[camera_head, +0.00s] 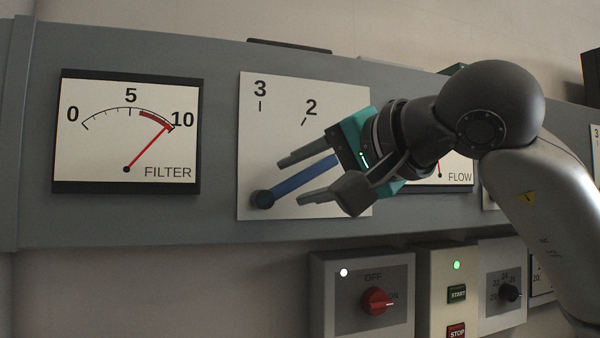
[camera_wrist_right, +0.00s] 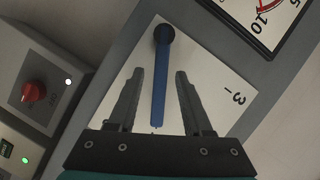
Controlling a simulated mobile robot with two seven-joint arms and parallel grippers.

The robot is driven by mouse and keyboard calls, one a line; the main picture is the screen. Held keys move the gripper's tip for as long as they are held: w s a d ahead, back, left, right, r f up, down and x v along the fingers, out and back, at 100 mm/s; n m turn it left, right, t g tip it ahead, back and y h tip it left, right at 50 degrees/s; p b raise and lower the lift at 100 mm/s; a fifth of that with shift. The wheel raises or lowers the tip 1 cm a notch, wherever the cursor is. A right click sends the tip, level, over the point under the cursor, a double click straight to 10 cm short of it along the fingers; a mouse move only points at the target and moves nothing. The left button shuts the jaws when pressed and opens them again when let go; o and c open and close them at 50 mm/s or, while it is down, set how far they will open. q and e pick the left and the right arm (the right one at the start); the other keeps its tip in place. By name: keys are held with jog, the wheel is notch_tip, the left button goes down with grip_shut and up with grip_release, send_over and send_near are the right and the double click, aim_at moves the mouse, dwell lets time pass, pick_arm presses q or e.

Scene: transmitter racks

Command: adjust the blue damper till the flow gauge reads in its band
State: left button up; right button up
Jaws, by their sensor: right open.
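The blue damper (camera_head: 300,180) is a lever on a white plate (camera_head: 265,130) marked 3 and 2. It points up and to the right from its dark pivot (camera_head: 263,198). My right gripper (camera_head: 293,178) is open, with one finger on each side of the lever. In the right wrist view the lever (camera_wrist_right: 160,85) runs between the two open fingers (camera_wrist_right: 156,78), with gaps on both sides. The flow gauge (camera_head: 459,176) is mostly hidden behind my right arm; its label and a bit of red needle show, but its reading does not. My left gripper is not in view.
The filter gauge (camera_head: 128,135) is left of the plate, its needle near 10 in the red band. Below are a red OFF/ON knob (camera_head: 377,301), START (camera_head: 457,293) and STOP (camera_head: 456,331) buttons, and a black dial (camera_head: 508,293).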

jog(key=shift+w+a+f, duration=0.1)
jog(key=shift+w+a, duration=0.15)
jog(key=shift+w, duration=0.1)
jog(key=shift+c, duration=0.2)
grip_shut()
dwell(1.0)
